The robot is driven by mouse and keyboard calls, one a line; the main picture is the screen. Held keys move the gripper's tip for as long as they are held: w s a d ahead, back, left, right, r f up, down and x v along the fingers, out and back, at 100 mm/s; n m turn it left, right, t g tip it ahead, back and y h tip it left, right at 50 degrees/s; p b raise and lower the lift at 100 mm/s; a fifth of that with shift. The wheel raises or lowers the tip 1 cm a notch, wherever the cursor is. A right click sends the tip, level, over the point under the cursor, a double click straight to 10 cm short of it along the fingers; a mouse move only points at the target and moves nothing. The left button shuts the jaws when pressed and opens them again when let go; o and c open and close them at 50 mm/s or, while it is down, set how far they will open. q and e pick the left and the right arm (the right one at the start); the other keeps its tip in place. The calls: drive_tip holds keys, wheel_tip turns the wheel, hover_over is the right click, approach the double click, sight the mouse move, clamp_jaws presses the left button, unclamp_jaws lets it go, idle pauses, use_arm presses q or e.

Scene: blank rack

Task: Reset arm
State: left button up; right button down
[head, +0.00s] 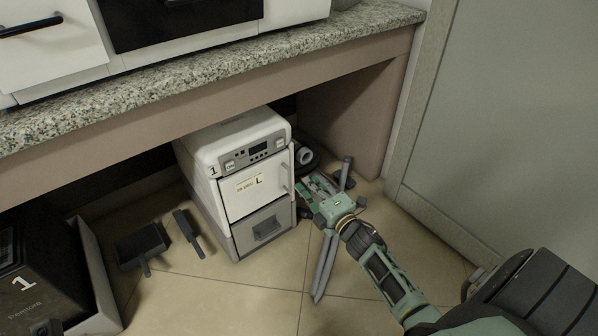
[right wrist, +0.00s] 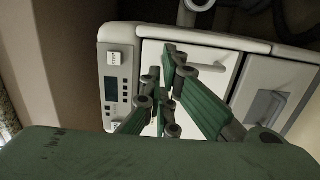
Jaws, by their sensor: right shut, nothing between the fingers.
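My right gripper (head: 312,184) reaches in from the lower right and is shut with nothing in it. It is low, beside the right front edge of a white machine (head: 238,138) with a door, a small display and a grey lower front. In the right wrist view, the fingers of the right gripper (right wrist: 171,66) come together in front of the machine's white door (right wrist: 211,72). Whether they touch the machine I cannot tell. My left gripper is not in view.
A granite counter (head: 225,66) overhangs the machine. A grey wall or door panel (head: 505,110) stands at the right. Dark tools (head: 140,246) lie on the tiled floor left of the machine, near a black box (head: 38,270). Floor in front is mostly clear.

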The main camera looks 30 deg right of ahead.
drive_tip(key=shift+s+d+p, duration=0.15)
drive_tip(key=shift+s+p, duration=0.2)
drive_tip(key=shift+s, duration=1.4)
